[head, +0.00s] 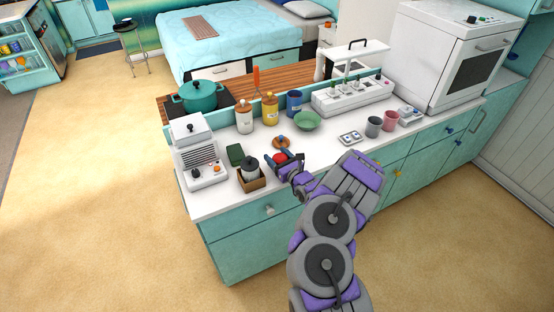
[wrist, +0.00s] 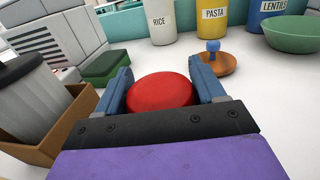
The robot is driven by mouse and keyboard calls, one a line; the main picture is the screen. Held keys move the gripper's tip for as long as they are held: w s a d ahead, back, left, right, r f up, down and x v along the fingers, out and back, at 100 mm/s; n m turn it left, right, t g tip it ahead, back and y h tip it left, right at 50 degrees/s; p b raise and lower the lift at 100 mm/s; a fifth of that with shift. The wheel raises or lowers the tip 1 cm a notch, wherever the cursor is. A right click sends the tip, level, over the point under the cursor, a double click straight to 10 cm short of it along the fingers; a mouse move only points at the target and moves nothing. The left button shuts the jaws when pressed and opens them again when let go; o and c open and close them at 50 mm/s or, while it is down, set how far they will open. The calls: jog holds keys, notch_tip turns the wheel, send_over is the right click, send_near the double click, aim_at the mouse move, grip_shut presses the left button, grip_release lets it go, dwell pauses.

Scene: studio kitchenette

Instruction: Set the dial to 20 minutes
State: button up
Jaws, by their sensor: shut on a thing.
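A round, red, domed thing (wrist: 160,90) sits between the jaws of my gripper (wrist: 161,80), with a blue finger against each side. In the head view the red thing (head: 281,158) is low over or on the white counter, at the end of my gripper (head: 282,160). My gripper is shut on it. It could be the timer's dial, but no marks, numbers or pointer show on it. Its lower part is hidden behind my gripper in the wrist view, so I cannot tell its setting.
A brown box (head: 252,181) with a dark-lidded canister (head: 250,167) and a green block (head: 235,155) stand left. A wooden dish (wrist: 222,64) lies just beyond. Rice (head: 244,117), pasta (head: 270,110) and lentils (head: 294,103) jars stand behind. Counter to the right is partly clear.

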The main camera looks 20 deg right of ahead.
jog(key=shift+d+m+h, duration=0.1)
jog(key=shift+m+h, duration=0.9)
jog(key=shift+h, duration=0.6)
jog(key=shift+d+f+m+g+h, duration=0.15)
jog(key=shift+m+h, duration=0.7)
jog(key=shift+h, duration=0.45)
jog(key=shift+d+r+m+g+h, duration=0.15)
jog(key=shift+m+h, duration=0.7)
jog(key=shift+h, duration=0.45)
jog(key=shift+m+g+h, duration=0.3)
jog(key=shift+m+h, duration=0.1)
jog(key=shift+h, duration=0.2)
jog(key=shift+d, duration=0.1)
jog(key=o, duration=1)
jog(key=shift+r, duration=0.1)
